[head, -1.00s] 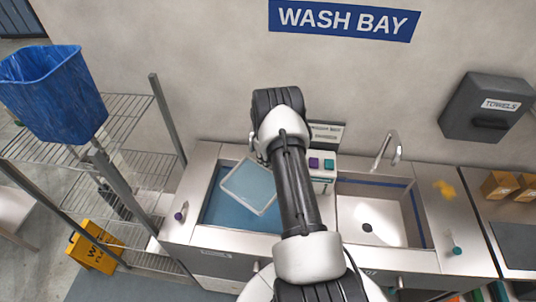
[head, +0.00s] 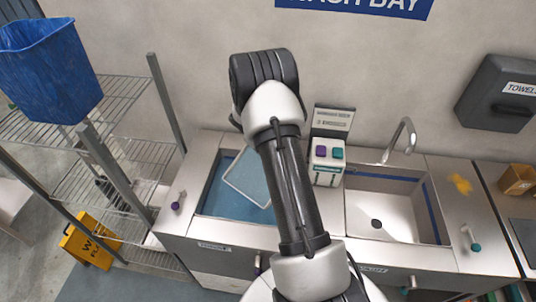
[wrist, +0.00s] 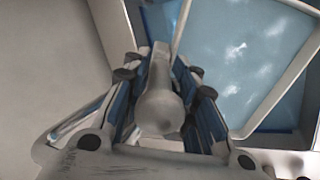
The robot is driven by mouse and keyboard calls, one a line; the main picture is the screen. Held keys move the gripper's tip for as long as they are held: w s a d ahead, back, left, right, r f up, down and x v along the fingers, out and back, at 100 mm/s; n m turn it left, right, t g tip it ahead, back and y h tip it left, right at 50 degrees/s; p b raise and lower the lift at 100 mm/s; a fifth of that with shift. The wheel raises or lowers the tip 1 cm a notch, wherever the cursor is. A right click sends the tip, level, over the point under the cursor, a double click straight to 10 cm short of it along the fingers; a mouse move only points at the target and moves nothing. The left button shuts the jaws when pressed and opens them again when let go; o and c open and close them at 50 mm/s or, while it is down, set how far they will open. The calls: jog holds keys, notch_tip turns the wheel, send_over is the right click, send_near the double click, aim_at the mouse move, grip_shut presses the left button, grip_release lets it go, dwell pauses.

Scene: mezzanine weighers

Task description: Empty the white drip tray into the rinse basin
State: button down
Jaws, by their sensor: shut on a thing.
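The white drip tray (head: 232,187) shows in the head view above the left basin (head: 204,196), its right part hidden behind my arm. Its inside looks pale blue; I cannot tell how much liquid it holds. In the wrist view the tray's pale rim (wrist: 281,82) frames a blue surface with bright glints, at the right. My gripper (wrist: 163,65) is shut on the tray's pale, rounded handle. The gripper is hidden behind my arm in the head view. The left basin has a blue floor and a front label too small to read for sure.
A second, white-floored basin (head: 385,220) with a tap (head: 402,138) is at the right. A box with purple and teal buttons (head: 327,163) stands between the basins. Wire shelving (head: 125,160) with a blue bin (head: 48,75) and a yellow floor sign (head: 88,240) are at the left.

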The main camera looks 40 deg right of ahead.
jog(key=shift+a+f+h+b, duration=0.1)
jog(key=shift+a+h+b, duration=0.2)
jog(key=shift+b, duration=1.7)
jog(key=b, duration=0.4)
jog(key=shift+a+h, duration=0.35)
jog(key=shift+h, duration=0.05)
jog(key=a+h+b, duration=0.1)
jog(key=b, duration=0.5)
jog(key=shift+s+a+f+t, duration=0.1)
jog(key=shift+s+a+t, duration=0.1)
jog(key=shift+t, duration=0.1)
jog(key=a+h+b, duration=0.1)
jog(key=h+b, duration=0.1)
jog(key=b, duration=0.3)
jog(key=a+h+b, duration=0.2)
jog(key=b, duration=0.3)
jog(key=s+a+t+h+b, duration=0.1)
jog(key=a+h+b, duration=0.1)
jog(key=b, duration=0.2)
jog(key=shift+a+r+b, duration=0.25)
jog(key=shift+b, duration=0.15)
jog(key=shift+a, duration=0.1)
